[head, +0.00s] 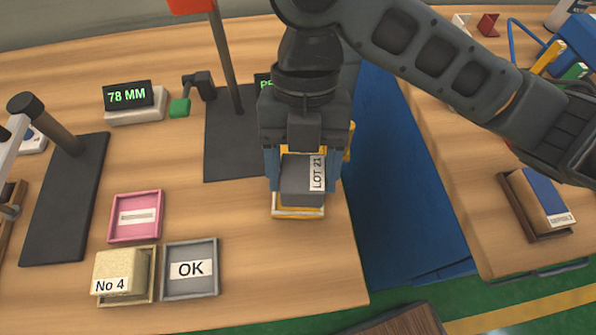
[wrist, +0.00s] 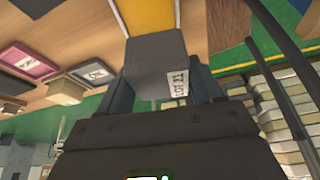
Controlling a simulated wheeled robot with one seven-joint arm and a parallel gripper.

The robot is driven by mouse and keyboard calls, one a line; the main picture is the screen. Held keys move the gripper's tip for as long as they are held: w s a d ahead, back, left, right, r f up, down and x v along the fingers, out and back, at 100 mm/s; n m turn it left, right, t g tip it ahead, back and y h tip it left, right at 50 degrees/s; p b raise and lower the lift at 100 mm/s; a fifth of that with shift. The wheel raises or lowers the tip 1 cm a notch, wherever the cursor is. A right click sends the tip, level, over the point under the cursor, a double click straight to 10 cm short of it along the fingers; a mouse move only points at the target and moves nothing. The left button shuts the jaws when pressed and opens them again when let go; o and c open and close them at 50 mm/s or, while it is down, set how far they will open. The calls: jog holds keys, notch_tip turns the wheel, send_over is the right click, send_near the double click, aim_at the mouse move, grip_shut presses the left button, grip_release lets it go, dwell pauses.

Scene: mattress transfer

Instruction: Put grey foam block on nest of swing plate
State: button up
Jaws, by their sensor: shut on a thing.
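My gripper (head: 303,180) points down near the right edge of the left table, shut on the grey foam block (head: 302,186). The block carries a white "LOT 21" label. In the wrist view the grey block (wrist: 157,62) sits between both fingers. A shallow tray with a white and yellow rim (head: 298,212) shows below the block, mostly hidden by it. I cannot tell whether the block touches it. A yellow surface also shows beyond the block in the wrist view (wrist: 148,15). I cannot make out the swing plate's nest for certain.
A pink tray (head: 136,231), a grey "OK" tray (head: 219,267) and a "No 4" tray holding a tan block (head: 121,270) stand to the left. A dark post stand (head: 225,148) is behind. A blue surface (head: 400,190) fills the gap between tables.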

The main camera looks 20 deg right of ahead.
aim_at(299, 177)
jog(key=shift+w+f, duration=0.65)
jog(key=shift+w, duration=0.25)
jog(key=shift+f, duration=1.9)
jog(key=shift+f, duration=0.15)
jog(key=o, duration=1)
jog(key=shift+o, duration=0.2)
jog(key=shift+r, duration=0.3)
jog(key=v, duration=1.1)
jog(key=shift+r, duration=0.35)
